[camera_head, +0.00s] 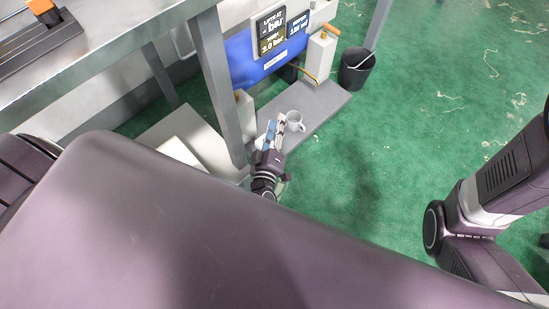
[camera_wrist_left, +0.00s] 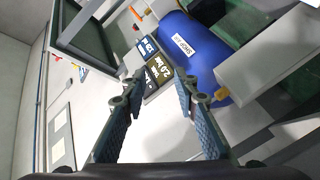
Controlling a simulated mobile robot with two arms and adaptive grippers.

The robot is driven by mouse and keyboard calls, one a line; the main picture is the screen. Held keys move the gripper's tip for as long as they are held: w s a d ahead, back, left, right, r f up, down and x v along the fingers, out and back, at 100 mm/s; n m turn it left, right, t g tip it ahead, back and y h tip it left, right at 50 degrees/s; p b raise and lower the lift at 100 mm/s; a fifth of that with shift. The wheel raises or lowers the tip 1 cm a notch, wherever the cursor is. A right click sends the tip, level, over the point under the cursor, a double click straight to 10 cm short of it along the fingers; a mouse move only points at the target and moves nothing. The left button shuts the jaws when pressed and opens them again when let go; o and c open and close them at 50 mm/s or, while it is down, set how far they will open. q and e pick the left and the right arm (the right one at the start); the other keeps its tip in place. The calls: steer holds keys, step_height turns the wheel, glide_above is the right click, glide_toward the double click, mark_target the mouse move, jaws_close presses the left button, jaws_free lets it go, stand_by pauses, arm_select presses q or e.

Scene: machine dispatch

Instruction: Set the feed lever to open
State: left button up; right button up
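A small orange part (camera_wrist_left: 148,11) shows at the top of the wrist view. The gripper is apart from both. No lever marked as feed is readable. My right gripper is out of view.
A blue tank (camera_head: 240,60) with dark display panels (camera_head: 271,32) stands behind the bench leg (camera_head: 217,80). The green floor at right is open.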

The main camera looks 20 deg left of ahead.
arm_select(q)
steer(key=s+d+f+m+g+h+p, duration=0.4)
steer(key=s+m+p, duration=0.4)
steer(key=s+p, duration=0.2)
steer(key=shift+s+f+g+h+p, duration=0.25)
steer(key=shift+f+g+h, duration=0.2)
steer(key=shift+f, duration=0.5)
steer(key=shift+c, duration=0.7)
